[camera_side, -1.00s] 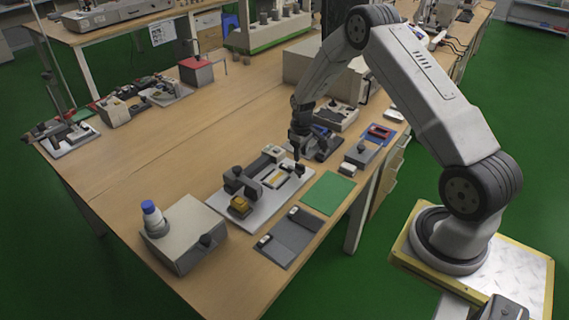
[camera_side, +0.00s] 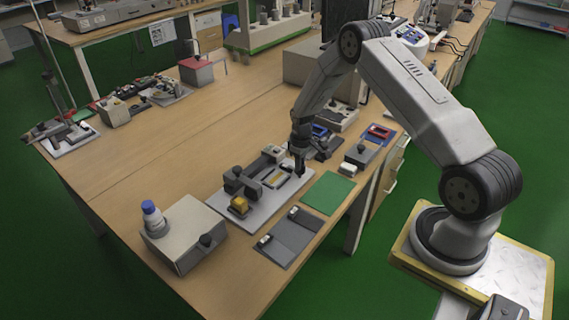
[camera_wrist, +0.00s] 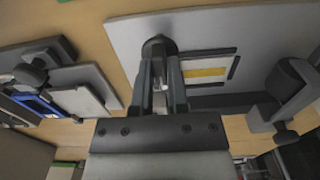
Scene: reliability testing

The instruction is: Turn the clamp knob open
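A light grey plate (camera_side: 268,211) lies on the wooden bench and carries dark clamp blocks (camera_side: 240,180) and a yellow strip in a dark frame, which also shows in the wrist view (camera_wrist: 206,73). A dark rounded knob (camera_wrist: 158,44) stands at the plate's edge, beside the frame. My gripper (camera_side: 299,171) points straight down at the plate's right end, over the knob's place. In the wrist view, my gripper's two fingers (camera_wrist: 160,78) stand slightly apart, with their tips at the knob. Whether they press on it is unclear. In the side view the gripper hides the knob.
A green mat (camera_side: 328,193) and a dark grey tray (camera_side: 289,238) lie in front of the plate. Several small fixtures sit behind the gripper. The bench's left middle is clear.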

